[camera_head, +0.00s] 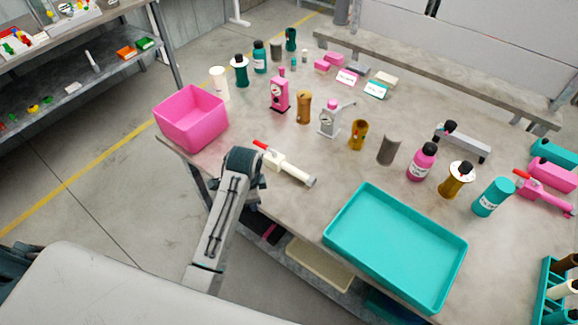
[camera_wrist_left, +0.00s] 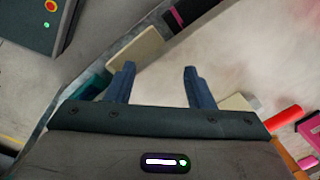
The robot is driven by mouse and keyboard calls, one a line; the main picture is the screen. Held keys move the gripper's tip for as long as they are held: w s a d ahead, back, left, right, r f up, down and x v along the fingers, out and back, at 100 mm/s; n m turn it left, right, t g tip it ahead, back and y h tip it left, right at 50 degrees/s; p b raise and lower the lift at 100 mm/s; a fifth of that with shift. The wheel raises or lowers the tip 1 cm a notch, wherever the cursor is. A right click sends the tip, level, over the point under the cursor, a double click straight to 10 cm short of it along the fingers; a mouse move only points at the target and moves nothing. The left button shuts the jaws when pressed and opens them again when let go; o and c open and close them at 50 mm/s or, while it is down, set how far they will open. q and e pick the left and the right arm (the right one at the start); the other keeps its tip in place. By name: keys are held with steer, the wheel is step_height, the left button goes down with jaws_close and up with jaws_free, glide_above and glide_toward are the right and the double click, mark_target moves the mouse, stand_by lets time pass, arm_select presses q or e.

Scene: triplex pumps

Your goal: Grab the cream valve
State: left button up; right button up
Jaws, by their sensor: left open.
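The cream valve (camera_head: 285,163) lies on the grey table near its front-left edge, its red handle pointing towards the pink bin. In the left wrist view a cream part (camera_wrist_left: 238,103) and the red handle (camera_wrist_left: 284,121) show to the right of the fingers, partly hidden by the gripper body. My left gripper (camera_wrist_left: 159,82) is open and empty, with its two fingers apart. In the head view its wrist is at the table edge, just left of the valve, and its fingers are hidden. My right gripper is in neither view.
A pink bin (camera_head: 191,118) stands at the table's left corner, and a teal tray (camera_head: 397,244) lies to the right of the valve. Several bottles and pumps stand behind, including a grey pump (camera_head: 329,121). A beige tray (camera_head: 320,264) sits on the lower shelf.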

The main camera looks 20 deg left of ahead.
arm_select(q)
steer(key=w+r+m, duration=0.1)
steer(key=w, duration=0.1)
steer(key=w+r+m, duration=0.1)
steer(key=w, duration=0.1)
steer(key=w+d+m, duration=0.1)
steer(key=w, duration=0.1)
steer(key=shift+r+g, duration=0.3)
steer(key=shift+r, duration=0.1)
steer(key=w+d+r+m+g, duration=0.1)
steer(key=w+d+r+m, duration=0.3)
steer(key=w+r+m, duration=0.45)
steer(key=n+p, duration=0.2)
glide_above(285, 163)
steer(key=shift+h, duration=0.3)
step_height(285, 163, down, 6)
steer(key=shift+f, duration=0.25)
steer(key=f+p, duration=0.1)
steer(key=f, duration=0.3)
steer(key=shift+s+p, duration=0.2)
steer(key=shift+p, duration=0.2)
steer(key=shift+f, duration=0.65)
jaws_close()
steer(key=shift+w, duration=0.1)
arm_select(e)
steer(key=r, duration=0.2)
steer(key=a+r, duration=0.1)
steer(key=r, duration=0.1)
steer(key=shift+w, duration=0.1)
